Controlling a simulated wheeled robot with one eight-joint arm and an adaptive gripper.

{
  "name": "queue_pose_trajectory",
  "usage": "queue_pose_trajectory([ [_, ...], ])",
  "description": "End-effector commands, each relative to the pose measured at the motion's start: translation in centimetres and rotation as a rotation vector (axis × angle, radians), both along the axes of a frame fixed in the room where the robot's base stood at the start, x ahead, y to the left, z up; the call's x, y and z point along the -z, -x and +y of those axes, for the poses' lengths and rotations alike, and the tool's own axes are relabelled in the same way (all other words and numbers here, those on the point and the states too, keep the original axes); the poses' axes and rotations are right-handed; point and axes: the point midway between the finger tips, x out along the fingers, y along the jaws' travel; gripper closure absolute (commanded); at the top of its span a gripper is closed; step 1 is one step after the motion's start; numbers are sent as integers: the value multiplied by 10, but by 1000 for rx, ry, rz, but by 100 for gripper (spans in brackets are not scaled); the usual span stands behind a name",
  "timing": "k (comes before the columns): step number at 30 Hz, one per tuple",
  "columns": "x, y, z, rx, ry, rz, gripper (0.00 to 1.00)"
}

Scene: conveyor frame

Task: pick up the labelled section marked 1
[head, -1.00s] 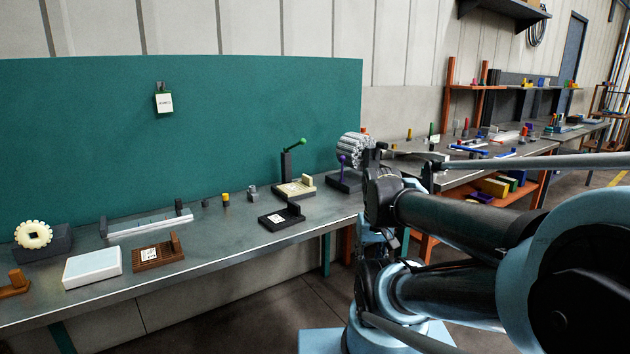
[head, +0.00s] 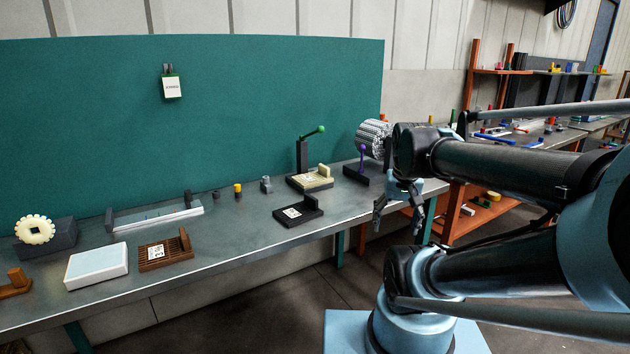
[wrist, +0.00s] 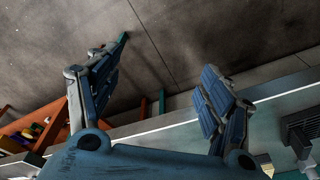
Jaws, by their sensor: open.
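Three small pieces with white printed labels lie on the bench in the head view: a brown slatted one (head: 178,250), a black one (head: 310,206) and a cream one (head: 322,177). Their printing is too small to read, so I cannot tell which is marked 1. My gripper (head: 397,214) is open and empty, pointing down off the bench's front edge, right of the black and cream pieces. In the wrist view my gripper (wrist: 168,58) has its two blue fingers apart over the floor. A dark ribbed object (wrist: 303,136), which I cannot identify, shows at the right edge there.
The steel bench (head: 235,235) has clear room along its front. A pale box (head: 97,266), a cream gear (head: 35,229), a green-knobbed lever (head: 302,155) and a ribbed grey drum (head: 372,137) stand on it. An orange shelf unit (head: 455,215) stands to the right.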

Motion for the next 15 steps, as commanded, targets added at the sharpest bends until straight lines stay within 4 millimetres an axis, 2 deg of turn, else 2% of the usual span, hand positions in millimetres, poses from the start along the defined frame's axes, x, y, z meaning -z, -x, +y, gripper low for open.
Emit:
queue_pose_trajectory([
  [1,-18,-14,5,31,-8,8,27],
  [6,-69,-58,24,164,-34,37,27],
  [15,-143,-139,70,399,-63,86,27],
])
